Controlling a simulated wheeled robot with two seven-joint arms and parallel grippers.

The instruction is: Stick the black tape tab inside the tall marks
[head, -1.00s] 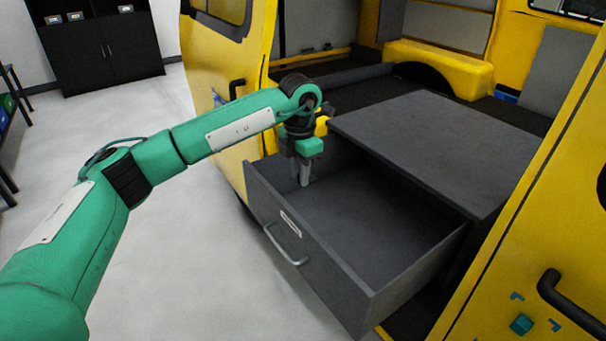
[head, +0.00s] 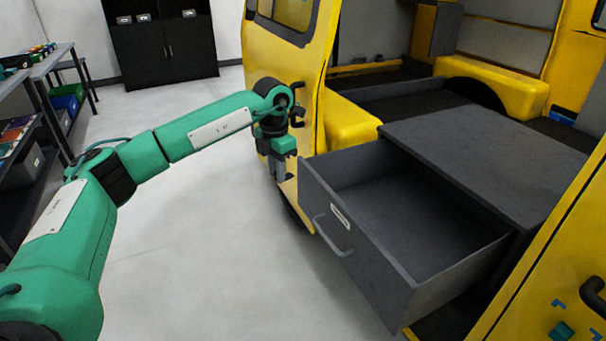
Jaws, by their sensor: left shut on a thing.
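My left gripper (head: 280,172) points down in front of the yellow van's left door (head: 285,60), to the left of the open drawer. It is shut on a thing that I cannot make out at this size. I cannot tell the black tape tab apart from the dark gripper parts. Blue corner marks (head: 558,304) show on the yellow panel at the bottom right, with a teal square piece (head: 562,332) among them. I cannot make out any marks on the left door, which my arm partly covers. My right gripper is not in view.
The grey drawer (head: 365,255) stands open and looks empty, under a grey box top (head: 480,150). A black handle (head: 594,296) sticks out at the right edge. Shelves (head: 40,110) stand at the left and a black cabinet (head: 165,50) behind. The floor between is clear.

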